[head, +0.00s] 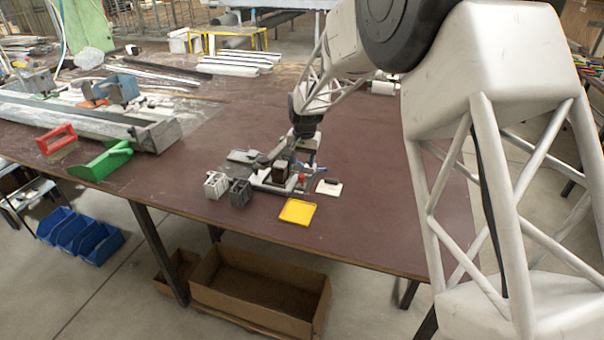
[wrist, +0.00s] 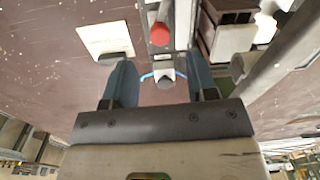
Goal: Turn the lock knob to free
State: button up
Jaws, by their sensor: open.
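The clamp fixture (head: 275,172) sits on the brown table in the head view, partly hidden by my arm's end. In the wrist view a small grey and dark knob (wrist: 165,78) with light blue arc marks beside it shows between the two fingers of my gripper (wrist: 161,64). The fingers are open and apart from it at both sides; I cannot tell how deep they reach. A red-capped post (wrist: 159,34) stands just beyond the knob, and its red also shows in the head view (head: 302,177). Which way the knob is turned is unclear.
A white plate with a dark piece (wrist: 103,38) lies left of the fingers in the wrist view. A yellow tray (head: 298,212) and grey blocks (head: 216,185) lie near the fixture. Green (head: 101,162) and red (head: 57,140) pieces lie farther left.

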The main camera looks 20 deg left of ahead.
aim_at(302, 175)
jog(key=shift+a+f, duration=0.1)
jog(key=shift+f, duration=2.75)
jog(key=shift+c, duration=0.5)
jog(key=c, duration=0.8)
jog(key=shift+n, duration=2.3)
jog(key=shift+c, duration=0.2)
jog(key=o, duration=0.9)
jog(key=shift+o, duration=0.2)
jog(key=shift+r, duration=0.1)
